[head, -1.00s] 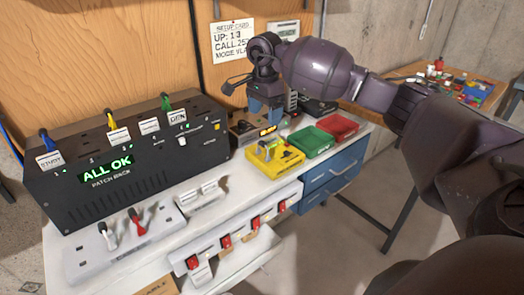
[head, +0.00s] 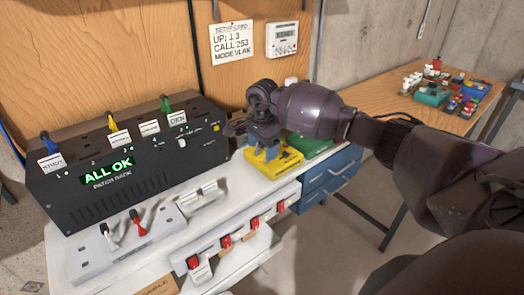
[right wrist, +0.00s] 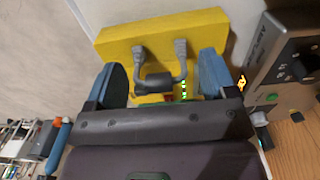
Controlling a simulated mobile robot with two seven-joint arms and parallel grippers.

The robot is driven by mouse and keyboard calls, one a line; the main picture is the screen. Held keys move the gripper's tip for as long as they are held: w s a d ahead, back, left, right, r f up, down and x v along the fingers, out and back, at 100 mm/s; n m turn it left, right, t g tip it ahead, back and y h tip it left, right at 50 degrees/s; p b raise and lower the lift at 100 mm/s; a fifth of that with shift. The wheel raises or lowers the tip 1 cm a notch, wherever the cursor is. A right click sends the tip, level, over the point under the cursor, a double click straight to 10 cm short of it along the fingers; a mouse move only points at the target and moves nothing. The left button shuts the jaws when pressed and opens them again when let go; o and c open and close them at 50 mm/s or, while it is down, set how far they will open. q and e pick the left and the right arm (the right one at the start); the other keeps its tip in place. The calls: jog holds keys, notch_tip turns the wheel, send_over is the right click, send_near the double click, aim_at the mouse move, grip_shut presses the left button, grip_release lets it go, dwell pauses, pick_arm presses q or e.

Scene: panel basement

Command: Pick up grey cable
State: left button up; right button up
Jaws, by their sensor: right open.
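The grey cable (right wrist: 158,81) is bent in a U with its two grey ends pointing away, in the yellow tray (right wrist: 120,42) in the right wrist view. My right gripper (right wrist: 161,62) is open, with one blue finger on each side of the cable. I cannot tell whether the fingers touch it. In the head view my right gripper (head: 264,138) is over the yellow tray (head: 275,168) and hides the cable there. My left gripper is not in view.
A green tray (head: 312,146) stands to the right of the yellow one. A black patch box (head: 130,170) reading "ALL OK" stands at left. A white socket strip (head: 85,265) and red switches (head: 225,241) lie in front. A wooden table (head: 400,105) with parts stands at back right.

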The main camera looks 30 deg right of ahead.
jog(key=shift+c, duration=0.3)
jog(key=c, duration=0.8)
jog(key=shift+o, duration=0.2)
